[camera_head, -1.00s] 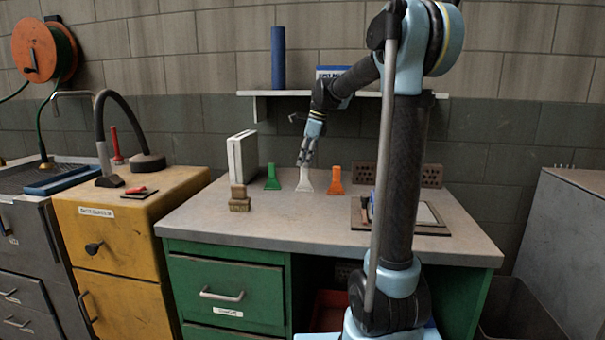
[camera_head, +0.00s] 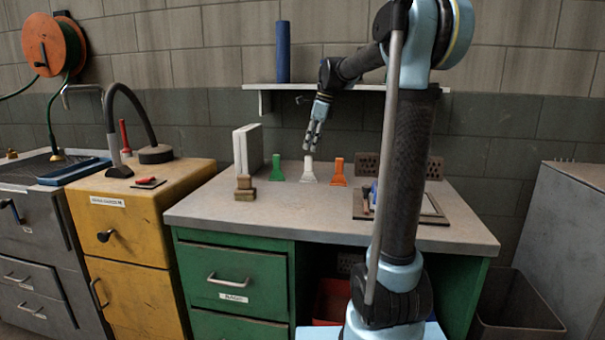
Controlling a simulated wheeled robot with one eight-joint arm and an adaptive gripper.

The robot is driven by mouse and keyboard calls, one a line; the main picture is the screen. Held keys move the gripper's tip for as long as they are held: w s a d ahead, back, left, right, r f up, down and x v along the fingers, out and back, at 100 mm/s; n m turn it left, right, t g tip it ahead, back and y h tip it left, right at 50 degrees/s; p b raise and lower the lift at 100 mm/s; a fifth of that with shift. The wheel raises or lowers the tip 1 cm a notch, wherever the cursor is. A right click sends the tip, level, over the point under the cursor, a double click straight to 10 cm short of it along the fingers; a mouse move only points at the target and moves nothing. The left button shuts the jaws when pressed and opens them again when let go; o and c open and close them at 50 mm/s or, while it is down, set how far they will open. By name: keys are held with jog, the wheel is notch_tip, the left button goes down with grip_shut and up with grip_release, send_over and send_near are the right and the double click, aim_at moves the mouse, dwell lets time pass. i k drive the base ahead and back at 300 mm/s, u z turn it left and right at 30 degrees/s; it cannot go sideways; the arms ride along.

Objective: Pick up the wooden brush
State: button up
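The wooden brush (camera_head: 245,188) is a small brown block that stands near the left front of the grey desk top (camera_head: 330,215), in front of a white binder-like box. My gripper (camera_head: 311,147) points down at the back of the desk, right of the brush and apart from it. Its fingertips are just above a white scraper-like tool (camera_head: 309,172). The fingers are small in this view, and their opening is hard to judge.
A green tool (camera_head: 277,170) and an orange tool (camera_head: 338,174) stand either side of the white one. The white box (camera_head: 247,151) is behind the brush. A framed board (camera_head: 400,205) lies at right. A shelf (camera_head: 330,88) hangs above. The desk's front middle is clear.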

aim_at(245, 191)
jog(key=k, duration=0.9)
